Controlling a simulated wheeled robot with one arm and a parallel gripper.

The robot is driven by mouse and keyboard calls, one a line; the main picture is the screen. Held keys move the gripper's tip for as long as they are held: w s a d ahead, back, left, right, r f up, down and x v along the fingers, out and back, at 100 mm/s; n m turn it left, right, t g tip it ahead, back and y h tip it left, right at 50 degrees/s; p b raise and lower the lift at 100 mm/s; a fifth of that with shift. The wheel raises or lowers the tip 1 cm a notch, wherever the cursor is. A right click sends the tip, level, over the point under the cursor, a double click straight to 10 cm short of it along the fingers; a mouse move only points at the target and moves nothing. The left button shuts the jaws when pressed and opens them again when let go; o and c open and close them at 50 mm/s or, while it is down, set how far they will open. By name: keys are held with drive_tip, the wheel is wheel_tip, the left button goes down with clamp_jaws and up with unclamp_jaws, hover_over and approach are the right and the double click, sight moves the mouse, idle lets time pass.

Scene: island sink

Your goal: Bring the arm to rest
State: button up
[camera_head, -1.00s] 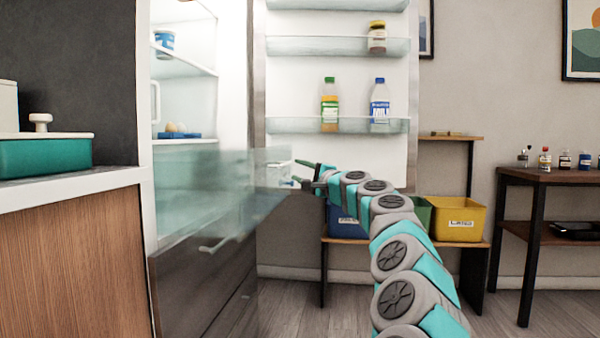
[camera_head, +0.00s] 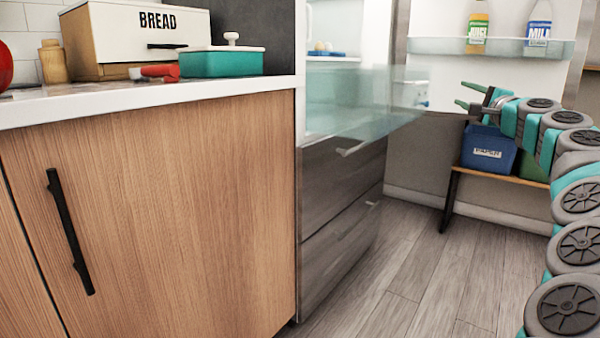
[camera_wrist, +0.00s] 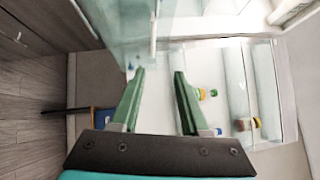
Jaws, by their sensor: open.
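My gripper (camera_head: 467,95) is at the right in the head view, at the end of my grey and teal arm, which reaches in from the right edge. Its two green fingers point left toward the open fridge. In the wrist view my gripper (camera_wrist: 158,90) shows its fingers spread apart with nothing between them. The pulled-out clear fridge drawer (camera_head: 362,105) is just left of the fingertips in the head view. They look apart, but the exact gap is hard to tell.
The open fridge door (camera_head: 424,80) stands behind my gripper, with a juice bottle (camera_head: 478,28) and a milk bottle (camera_head: 539,28) on its shelf. A blue bin (camera_head: 489,150) sits on a low rack. The counter (camera_head: 150,100) fills the left. Open floor lies between.

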drive_tip(key=s+a+f+n+g+y, duration=0.2)
drive_tip(key=s+a+n+y, duration=0.15)
drive_tip(key=a, duration=0.65)
drive_tip(key=s+a+f+n+g+y, duration=0.1)
drive_tip(key=s+a+n+g+y, duration=0.2)
drive_tip(key=a, duration=0.7)
drive_tip(key=s+a+f+n+g, duration=0.65)
drive_tip(key=s+a+f, duration=0.5)
drive_tip(key=a, duration=0.35)
drive_tip(key=s+a+f+n+g+h, duration=0.2)
drive_tip(key=s+f+n+g+h, duration=0.25)
drive_tip(key=s+f, duration=1.15)
drive_tip(key=s+d+f+g+h, duration=0.2)
drive_tip(key=s+d+f, duration=0.15)
drive_tip(key=s, duration=0.35)
drive_tip(key=s+d+f+g+h, duration=0.1)
drive_tip(key=s+d+f, duration=0.2)
drive_tip(key=s+f, duration=0.35)
drive_tip(key=s+d+f+g+h, duration=0.2)
drive_tip(key=s+d, duration=0.2)
drive_tip(key=s, duration=0.5)
wheel_tip(320, 180, up, 14)
drive_tip(key=p, duration=1.4)
drive_tip(key=shift+s+d+p, duration=0.15)
drive_tip(key=shift+s+p, duration=0.15)
drive_tip(key=shift+s, duration=0.05)
